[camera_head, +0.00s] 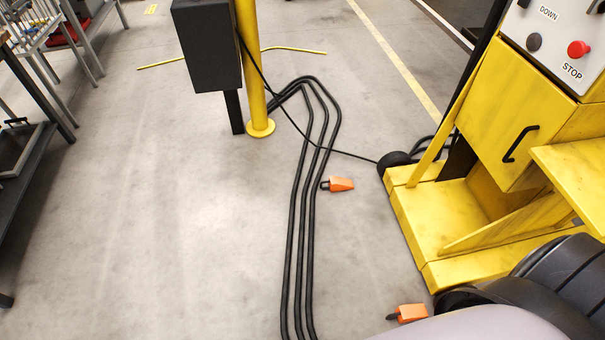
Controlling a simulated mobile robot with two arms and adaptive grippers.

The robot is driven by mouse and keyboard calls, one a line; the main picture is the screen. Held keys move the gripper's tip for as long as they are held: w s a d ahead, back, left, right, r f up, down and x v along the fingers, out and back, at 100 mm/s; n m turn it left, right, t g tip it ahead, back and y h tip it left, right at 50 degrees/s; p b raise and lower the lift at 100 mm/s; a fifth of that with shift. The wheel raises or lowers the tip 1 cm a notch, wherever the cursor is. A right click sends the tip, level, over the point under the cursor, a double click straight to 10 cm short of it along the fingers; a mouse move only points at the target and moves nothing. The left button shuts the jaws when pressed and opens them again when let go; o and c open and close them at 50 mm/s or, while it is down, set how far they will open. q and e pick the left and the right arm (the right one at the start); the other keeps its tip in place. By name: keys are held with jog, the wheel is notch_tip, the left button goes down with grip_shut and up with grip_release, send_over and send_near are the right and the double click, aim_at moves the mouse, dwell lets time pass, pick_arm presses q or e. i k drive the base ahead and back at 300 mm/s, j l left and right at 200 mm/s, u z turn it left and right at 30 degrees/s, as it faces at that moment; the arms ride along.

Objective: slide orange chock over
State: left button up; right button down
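Two orange chocks lie on the grey floor. One chock (341,184) is near the middle, just right of the black cables, with a dark handle on its left end. The other chock (412,313) is at the bottom, near the front corner of the yellow lifting jack (435,215), also with a dark part at its left end. A dark, rounded shape at the bottom right may be part of my own arm. Neither gripper can be made out in this view.
Several black cables (300,200) run along the floor from a yellow post (249,80) with a dark box (207,45). A red STOP button (579,48) sits on the jack's panel. Shelving (45,75) stands at left. The floor left of the cables is clear.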

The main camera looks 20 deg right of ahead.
aim_at(335, 183)
jog(key=i+l+z, duration=0.1)
jog(key=i+z, duration=0.2)
jog(key=i, duration=1.1)
